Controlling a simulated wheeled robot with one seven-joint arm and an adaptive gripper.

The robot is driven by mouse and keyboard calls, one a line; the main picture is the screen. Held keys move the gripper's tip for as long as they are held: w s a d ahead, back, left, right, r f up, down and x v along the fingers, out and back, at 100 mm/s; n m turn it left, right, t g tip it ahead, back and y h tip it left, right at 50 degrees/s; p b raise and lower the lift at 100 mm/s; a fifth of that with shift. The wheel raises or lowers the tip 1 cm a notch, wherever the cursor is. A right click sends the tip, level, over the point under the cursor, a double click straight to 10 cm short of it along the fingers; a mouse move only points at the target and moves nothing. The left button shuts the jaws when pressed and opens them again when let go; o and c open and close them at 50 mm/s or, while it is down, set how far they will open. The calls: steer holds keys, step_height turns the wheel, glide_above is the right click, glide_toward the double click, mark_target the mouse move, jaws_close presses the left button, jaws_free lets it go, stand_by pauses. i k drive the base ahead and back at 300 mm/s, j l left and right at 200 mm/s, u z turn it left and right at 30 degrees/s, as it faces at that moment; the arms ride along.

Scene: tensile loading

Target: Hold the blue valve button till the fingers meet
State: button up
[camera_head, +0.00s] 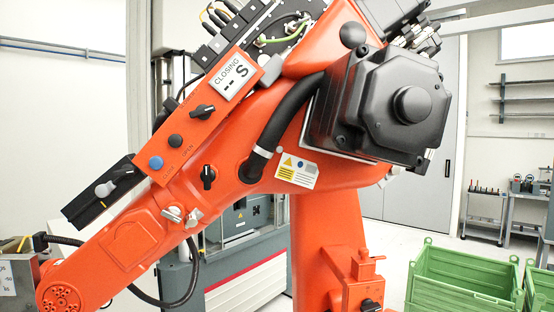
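The blue valve button (155,162) sits on an orange control panel (188,125) on the upper side of a large orange industrial arm (235,150). Nothing visible touches the button's face. Beside it are a dark round button (175,141) and a black rotary knob (203,111). A white display (233,76) at the panel's upper end reads "CLOSING" with "-- S". A grey metal part (18,275) at the orange arm's lower left end is cut off by the frame; its fingers are not visible. I cannot make out my own gripper.
A black box with a grey knob (105,189) extends from the panel's lower end. Black cables (192,270) hang below the arm. Green crates (465,282) stand at lower right. A grey machine (240,225) is behind the arm. Shelving and a bench are at the far right.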

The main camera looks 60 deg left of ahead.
mark_target(157, 162)
steer(key=i+l+u, duration=0.2)
steer(key=i, duration=0.2)
steer(key=i+l+u, duration=0.1)
steer(key=i+u, duration=0.15)
steer(key=i, duration=0.2)
steer(key=i+l+u, duration=0.3)
steer(key=u, duration=2.75)
steer(key=l, duration=0.1)
